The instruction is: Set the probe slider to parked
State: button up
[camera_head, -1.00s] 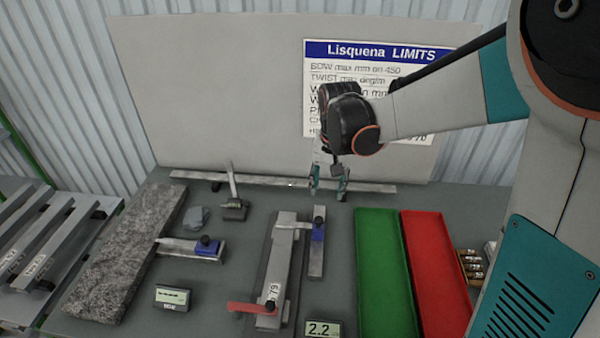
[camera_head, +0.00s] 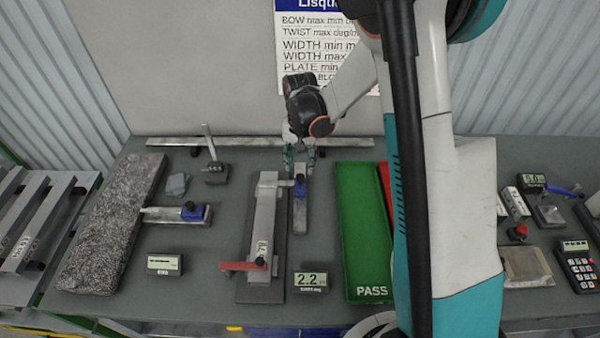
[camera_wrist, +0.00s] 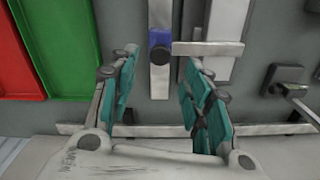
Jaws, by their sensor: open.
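A blue slider with a black knob (camera_head: 300,187) sits toward the far end of a short metal rail (camera_head: 300,218), its thin arm reaching left to the clamped bar. It also shows in the wrist view (camera_wrist: 160,42), with the rail (camera_wrist: 160,82) running between my fingers. A second blue slider (camera_head: 193,212) sits on a sideways rail by the granite plate. The frames do not show which one is the probe slider. My gripper (camera_head: 299,165) is open and empty at the far end of the short rail; in the wrist view its fingers (camera_wrist: 160,62) straddle the rail near the knob.
A long bar (camera_head: 250,142) lies along the back. The clamped bar (camera_head: 263,215) has a red handle (camera_head: 240,266); a 2.2 display (camera_head: 310,280) stands nearby. The green PASS tray (camera_head: 362,230) is right of the rail. A granite plate (camera_head: 110,230) lies left.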

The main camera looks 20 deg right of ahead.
aim_at(300, 175)
jog(key=shift+f, duration=2.65)
grip_shut()
